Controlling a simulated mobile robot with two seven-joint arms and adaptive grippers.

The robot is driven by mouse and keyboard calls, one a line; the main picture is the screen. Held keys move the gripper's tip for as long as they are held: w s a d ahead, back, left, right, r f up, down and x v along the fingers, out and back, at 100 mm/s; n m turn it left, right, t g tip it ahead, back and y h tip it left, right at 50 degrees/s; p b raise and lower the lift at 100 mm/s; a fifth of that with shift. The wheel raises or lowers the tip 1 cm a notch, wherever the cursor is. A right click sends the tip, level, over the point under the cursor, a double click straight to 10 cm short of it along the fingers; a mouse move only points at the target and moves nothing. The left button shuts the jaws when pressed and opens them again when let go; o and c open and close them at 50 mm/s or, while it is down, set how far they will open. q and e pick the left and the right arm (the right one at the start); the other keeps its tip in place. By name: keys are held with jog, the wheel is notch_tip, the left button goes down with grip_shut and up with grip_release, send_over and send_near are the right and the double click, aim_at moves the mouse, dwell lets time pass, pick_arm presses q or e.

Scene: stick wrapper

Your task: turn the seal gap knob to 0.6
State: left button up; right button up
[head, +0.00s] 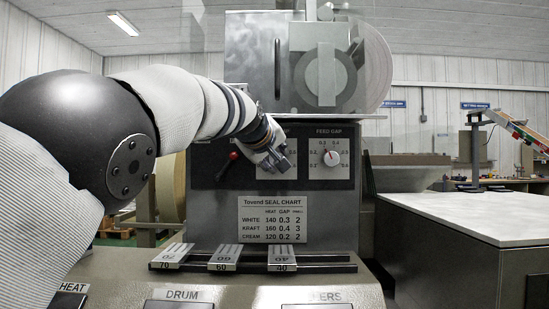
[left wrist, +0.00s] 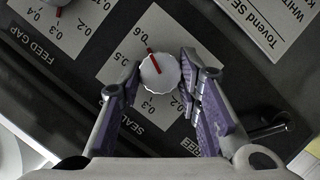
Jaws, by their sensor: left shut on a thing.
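The seal gap knob (left wrist: 160,72) is a white ridged dial with a red pointer line, on a pale scale plate (left wrist: 125,65). In the left wrist view the pointer aims up and slightly left; I cannot tell the exact value it marks. My right gripper is not in view.
The feed gap knob (head: 331,158) is just right of the seal gap scale. A red-tipped lever (head: 227,165) is on its left. The seal chart (head: 272,218) hangs below, above grey numbered blocks (head: 225,257). A pale-topped table (head: 480,215) stands at right.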

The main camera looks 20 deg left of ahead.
pick_arm(q)
jog(key=shift+r, duration=0.1)
jog(key=o, duration=1.1)
jog(key=shift+o, duration=0.2)
jog(key=v, duration=0.7)
jog(key=shift+s, duration=0.25)
